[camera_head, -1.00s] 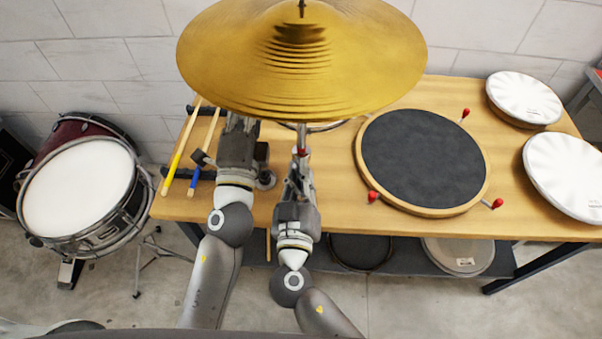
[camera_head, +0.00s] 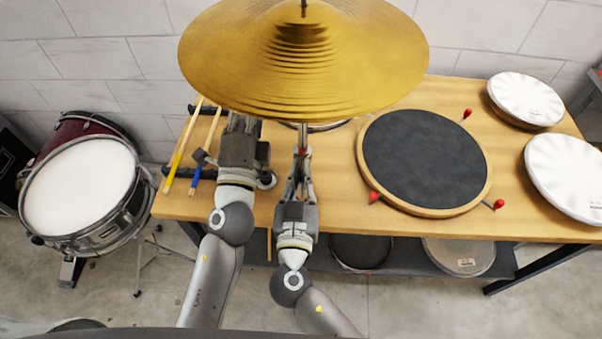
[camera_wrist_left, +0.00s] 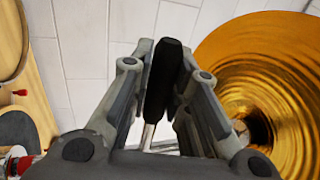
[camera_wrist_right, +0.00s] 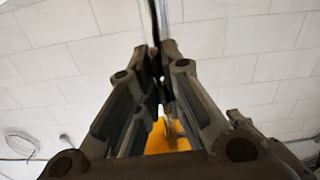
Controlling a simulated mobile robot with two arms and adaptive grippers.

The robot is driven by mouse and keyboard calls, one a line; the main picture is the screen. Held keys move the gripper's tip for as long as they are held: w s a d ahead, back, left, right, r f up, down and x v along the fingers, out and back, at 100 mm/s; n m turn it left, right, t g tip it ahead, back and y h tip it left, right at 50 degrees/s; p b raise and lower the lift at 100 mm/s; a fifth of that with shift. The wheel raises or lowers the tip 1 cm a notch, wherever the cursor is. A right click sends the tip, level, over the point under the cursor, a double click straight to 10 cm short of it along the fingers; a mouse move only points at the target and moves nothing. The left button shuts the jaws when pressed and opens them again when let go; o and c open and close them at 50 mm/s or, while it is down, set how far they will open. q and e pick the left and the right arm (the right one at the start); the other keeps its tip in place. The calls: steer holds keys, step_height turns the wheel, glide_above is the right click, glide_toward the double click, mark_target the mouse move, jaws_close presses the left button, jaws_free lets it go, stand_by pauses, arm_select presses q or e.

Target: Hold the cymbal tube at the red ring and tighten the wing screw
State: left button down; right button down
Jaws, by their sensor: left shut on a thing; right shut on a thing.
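The cymbal tube (camera_head: 302,136) stands below the gold cymbal (camera_head: 300,60), with the red ring (camera_head: 302,151) at its lower visible part. My right gripper (camera_head: 302,160) is shut on the tube close to the red ring; in the right wrist view the thin metal tube (camera_wrist_right: 156,18) runs up from between the fingertips (camera_wrist_right: 157,62). My left gripper (camera_head: 241,116) is to the left, its tips partly hidden by the cymbal. In the left wrist view it (camera_wrist_left: 168,70) is shut on a black cylindrical piece (camera_wrist_left: 163,80) with a metal shaft. I cannot make out the wing screw.
The wooden bench (camera_head: 335,190) carries a round black pad (camera_head: 423,158) with red knobs, white drum heads (camera_head: 525,98) at right and drumsticks (camera_head: 183,150) at left. A snare drum (camera_head: 80,188) stands left of the bench.

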arm_select(q)
steer(key=shift+a+r, duration=0.1)
steer(key=shift+r, duration=0.15)
arm_select(e)
steer(key=shift+d+f, duration=0.1)
steer(key=shift+f, duration=0.2)
steer(key=c, duration=1.7)
jaws_free()
steer(key=shift+o, duration=0.8)
steer(key=shift+r, duration=0.2)
steer(key=s, duration=1.2)
arm_select(q)
steer(key=c, duration=1.3)
jaws_free()
steer(key=shift+f, duration=0.15)
